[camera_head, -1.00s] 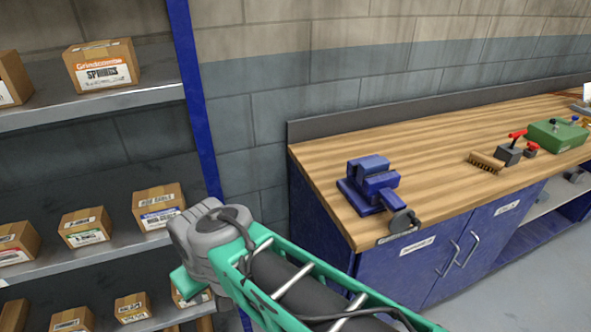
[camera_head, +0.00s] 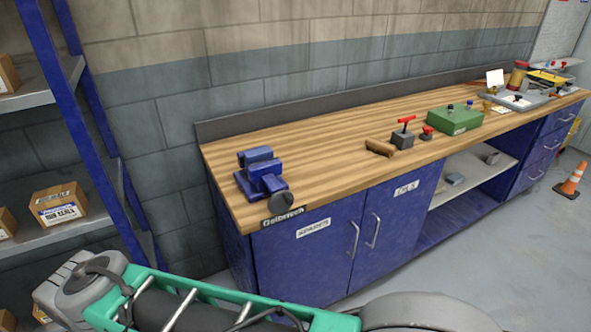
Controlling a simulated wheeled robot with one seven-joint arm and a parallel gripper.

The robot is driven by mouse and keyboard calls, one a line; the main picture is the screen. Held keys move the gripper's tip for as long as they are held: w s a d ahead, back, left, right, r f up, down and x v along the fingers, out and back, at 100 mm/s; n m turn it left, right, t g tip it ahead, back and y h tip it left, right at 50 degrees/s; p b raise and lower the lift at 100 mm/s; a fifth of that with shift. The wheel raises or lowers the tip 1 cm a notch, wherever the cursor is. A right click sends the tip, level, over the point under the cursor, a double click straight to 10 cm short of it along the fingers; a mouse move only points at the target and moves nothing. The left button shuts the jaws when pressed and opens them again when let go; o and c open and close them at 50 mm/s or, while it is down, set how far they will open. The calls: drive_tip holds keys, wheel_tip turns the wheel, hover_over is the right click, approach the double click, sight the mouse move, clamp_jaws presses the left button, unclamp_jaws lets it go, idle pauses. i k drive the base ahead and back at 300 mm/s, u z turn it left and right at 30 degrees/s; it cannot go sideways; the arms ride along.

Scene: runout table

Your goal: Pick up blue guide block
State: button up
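I cannot make out a thing that is surely the blue guide block. The largest blue thing on the wooden bench (camera_head: 330,140) is a vise (camera_head: 262,175) at its near left end, with a round dark handle end at the front edge. Small blue and dark knobs stand on a green box (camera_head: 455,119) farther right, too small to tell more. My arm's teal and grey links cross the bottom of the view, below and in front of the bench. My gripper is not in view.
A brush (camera_head: 380,147), a grey block with a red handle (camera_head: 403,138) and a small red-topped piece (camera_head: 427,133) lie mid-bench. A grey tray (camera_head: 500,103) is at the far end. Shelving with cartons (camera_head: 58,205) stands left. An orange cone (camera_head: 571,181) stands on open floor at right.

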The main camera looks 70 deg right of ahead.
sight(263, 154)
drive_tip(key=k, duration=0.35)
drive_tip(key=z, duration=0.8)
drive_tip(key=i, duration=0.5)
